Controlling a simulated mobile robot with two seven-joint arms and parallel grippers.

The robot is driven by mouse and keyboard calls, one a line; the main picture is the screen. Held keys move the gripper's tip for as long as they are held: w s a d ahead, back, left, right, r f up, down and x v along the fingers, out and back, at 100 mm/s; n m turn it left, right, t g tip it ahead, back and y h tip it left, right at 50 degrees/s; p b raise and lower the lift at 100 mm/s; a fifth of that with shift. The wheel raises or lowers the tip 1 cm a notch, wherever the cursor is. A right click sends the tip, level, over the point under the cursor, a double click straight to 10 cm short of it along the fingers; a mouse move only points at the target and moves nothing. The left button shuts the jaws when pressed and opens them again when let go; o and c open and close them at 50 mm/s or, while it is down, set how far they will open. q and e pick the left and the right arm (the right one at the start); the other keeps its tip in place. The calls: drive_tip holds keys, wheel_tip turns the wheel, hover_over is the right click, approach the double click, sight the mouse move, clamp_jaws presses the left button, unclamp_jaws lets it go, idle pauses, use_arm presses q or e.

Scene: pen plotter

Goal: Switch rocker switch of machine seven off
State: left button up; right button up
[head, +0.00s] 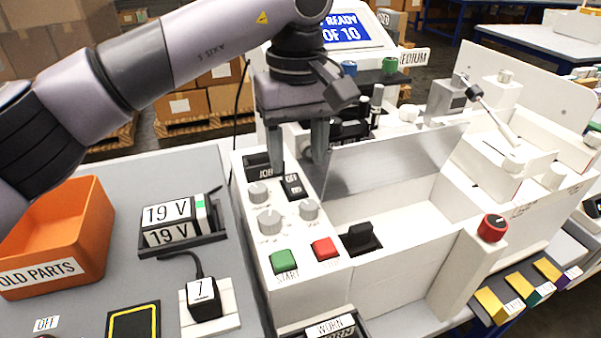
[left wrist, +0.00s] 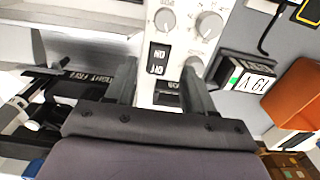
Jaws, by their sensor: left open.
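The black rocker switch (head: 292,189) sits on the white control panel (head: 296,255) of the machine, among grey knobs. In the left wrist view the rocker switch (left wrist: 158,58) shows white ON and OFF lettering. I cannot tell which side is pressed in. My left gripper (head: 298,168) points down over the panel, open and empty, with its fingers to either side of the switch's upper end. In the left wrist view the gripper (left wrist: 158,84) has its fingers apart, with the switch between and beyond them. I cannot tell whether it touches the panel. My right gripper is not in view.
A green START button (head: 283,261) and a red button (head: 324,248) lie nearer on the panel. A black plug marked 7 (head: 204,299), a 19 V block (head: 172,215) and an orange bin (head: 62,235) are to the left. A clear guard (head: 385,175) stands right of the gripper.

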sight(297, 191)
use_arm(q)
drive_tip(key=shift+f, duration=2.7)
clamp_jaws()
